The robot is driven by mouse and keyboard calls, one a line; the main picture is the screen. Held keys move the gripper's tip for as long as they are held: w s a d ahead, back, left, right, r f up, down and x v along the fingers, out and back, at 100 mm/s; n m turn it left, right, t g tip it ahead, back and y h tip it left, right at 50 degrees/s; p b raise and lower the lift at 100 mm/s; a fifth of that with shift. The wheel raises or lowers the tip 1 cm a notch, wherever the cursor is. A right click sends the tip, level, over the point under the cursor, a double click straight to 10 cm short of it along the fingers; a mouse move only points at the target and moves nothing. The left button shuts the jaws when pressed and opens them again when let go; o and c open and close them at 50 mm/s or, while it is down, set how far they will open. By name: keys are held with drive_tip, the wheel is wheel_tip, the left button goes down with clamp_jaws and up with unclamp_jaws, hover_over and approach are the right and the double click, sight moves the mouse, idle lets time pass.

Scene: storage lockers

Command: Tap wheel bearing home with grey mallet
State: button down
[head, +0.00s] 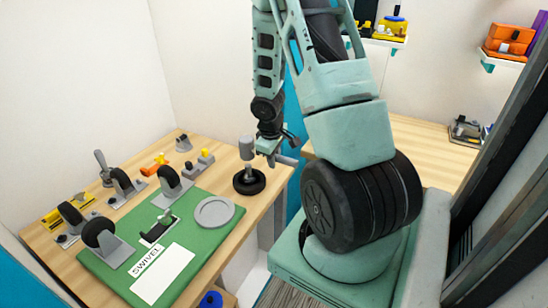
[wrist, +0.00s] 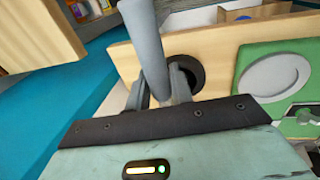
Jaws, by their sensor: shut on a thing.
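My gripper (head: 270,147) is shut on the handle of the grey mallet. The mallet's head (head: 247,147) is above the black wheel (head: 249,182) near the table's right edge. The wheel lies flat with a grey centre; I cannot tell if the mallet touches it. In the wrist view the grey handle (wrist: 146,38) runs between my gripper's fingers (wrist: 160,88). The wheel (wrist: 188,70) shows partly behind the fingers there. The bearing cannot be made out clearly.
A green mat (head: 185,225) with a round grey plate (head: 214,212) and a "SWIVEL" label (head: 162,273) lies left of the wheel. Several castors, such as one at the front (head: 100,237), and small tools stand along the wooden table (head: 215,172). Shelves hang at the back right.

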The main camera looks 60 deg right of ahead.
drive_tip(key=a+b+x, duration=0.1)
drive_tip(key=b+x, duration=0.2)
drive_tip(key=x, duration=0.1)
wheel_tip(320, 180, up, 5)
drive_tip(key=p, duration=0.5)
drive_tip(key=shift+d, duration=0.15)
drive_tip(key=shift+f, duration=0.15)
drive_tip(key=shift+f+b, duration=0.15)
drive_tip(key=shift+b, duration=0.7)
